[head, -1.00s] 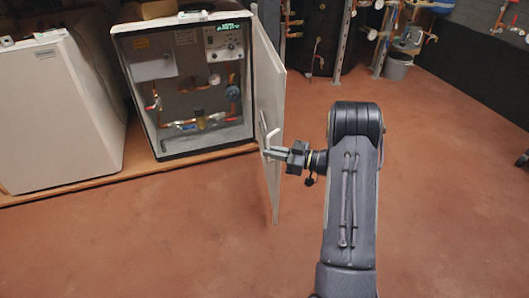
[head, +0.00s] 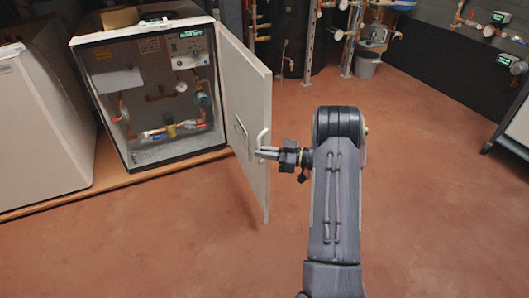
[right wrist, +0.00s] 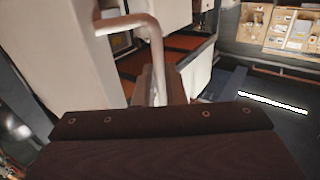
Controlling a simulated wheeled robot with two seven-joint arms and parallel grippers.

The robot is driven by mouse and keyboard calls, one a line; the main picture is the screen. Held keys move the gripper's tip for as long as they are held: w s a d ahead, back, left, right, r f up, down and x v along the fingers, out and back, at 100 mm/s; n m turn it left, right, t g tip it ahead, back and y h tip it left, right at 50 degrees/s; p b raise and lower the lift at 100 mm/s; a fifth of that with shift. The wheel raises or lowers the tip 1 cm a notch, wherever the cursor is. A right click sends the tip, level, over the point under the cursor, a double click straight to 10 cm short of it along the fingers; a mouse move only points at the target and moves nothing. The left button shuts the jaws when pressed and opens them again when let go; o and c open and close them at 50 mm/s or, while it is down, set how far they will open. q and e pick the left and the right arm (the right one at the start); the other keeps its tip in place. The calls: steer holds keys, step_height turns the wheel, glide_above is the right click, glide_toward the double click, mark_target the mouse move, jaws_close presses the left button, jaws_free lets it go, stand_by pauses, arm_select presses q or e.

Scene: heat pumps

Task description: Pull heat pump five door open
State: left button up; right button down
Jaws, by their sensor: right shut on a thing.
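The heat pump (head: 82,42) with its front open stands at the upper left of the head view, showing copper pipes, a gauge and a control panel inside. Its white door (head: 240,95) is hinged on the right side and stands well open, swung out toward me. A white bar handle (head: 261,139) is on the door's outer face. My right gripper (head: 264,153) is shut on this handle. The right wrist view shows the handle (right wrist: 157,50) running down between the fingers (right wrist: 160,88). My left gripper is not in view.
Another white cabinet (head: 40,130) stands closed at the left. Both cabinets rest on a low wooden base (head: 120,181). The reddish floor (head: 420,180) around the door and in front is clear. A grey bucket (head: 366,65) and pipework stand at the back; a table edge (head: 512,140) shows at right.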

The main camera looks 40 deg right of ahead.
steer(key=c, duration=1.8)
jaws_free()
steer(key=shift+w+d+r, duration=0.15)
steer(key=shift+w+d, duration=0.05)
steer(key=shift+w, duration=0.3)
steer(key=shift+s, duration=0.15)
steer(key=p+v, duration=0.2)
steer(key=v, duration=0.5)
steer(key=shift+s+d, duration=0.2)
steer(key=shift+s, duration=0.15)
